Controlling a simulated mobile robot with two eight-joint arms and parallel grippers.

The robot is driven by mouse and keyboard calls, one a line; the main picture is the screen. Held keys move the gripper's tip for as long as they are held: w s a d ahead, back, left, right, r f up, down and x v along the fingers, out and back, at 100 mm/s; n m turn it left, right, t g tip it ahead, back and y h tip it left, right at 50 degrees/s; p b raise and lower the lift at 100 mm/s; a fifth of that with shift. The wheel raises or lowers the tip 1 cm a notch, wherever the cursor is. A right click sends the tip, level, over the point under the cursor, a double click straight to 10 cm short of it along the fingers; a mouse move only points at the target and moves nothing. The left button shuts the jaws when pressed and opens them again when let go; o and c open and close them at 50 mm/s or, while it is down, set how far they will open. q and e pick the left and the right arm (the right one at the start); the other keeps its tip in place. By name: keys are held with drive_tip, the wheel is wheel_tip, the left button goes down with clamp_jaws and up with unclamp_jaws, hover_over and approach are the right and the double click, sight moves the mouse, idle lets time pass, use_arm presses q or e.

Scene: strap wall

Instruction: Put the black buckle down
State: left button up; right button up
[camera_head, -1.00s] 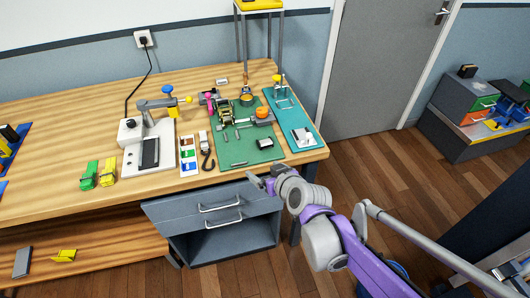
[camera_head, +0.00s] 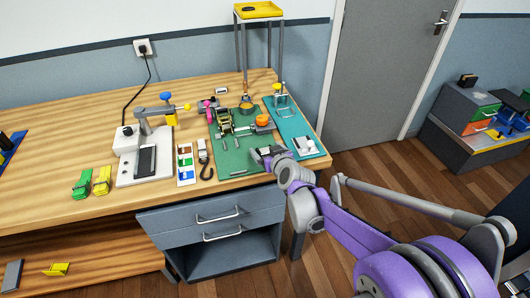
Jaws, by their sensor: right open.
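My right gripper (camera_head: 260,154) is open over the front right part of the green mat (camera_head: 232,160), close above it. I cannot make out a black buckle for certain. A small dark piece (camera_head: 238,173) lies at the mat's front edge, left of the gripper. Another small dark piece (camera_head: 248,8) lies on the yellow raised shelf (camera_head: 268,10). The patch of mat under the gripper is hidden, and I cannot tell whether anything is between the fingers. My left gripper is out of view.
A ratchet (camera_head: 224,120) and an orange round part (camera_head: 262,120) sit on the mat. A teal mat (camera_head: 306,138) lies to its right. The drawer unit (camera_head: 215,218) is below the front edge.

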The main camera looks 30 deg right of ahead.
drive_tip(key=shift+w+d+f, duration=0.1)
drive_tip(key=shift+w+f, duration=0.1)
drive_tip(key=shift+w, duration=0.3)
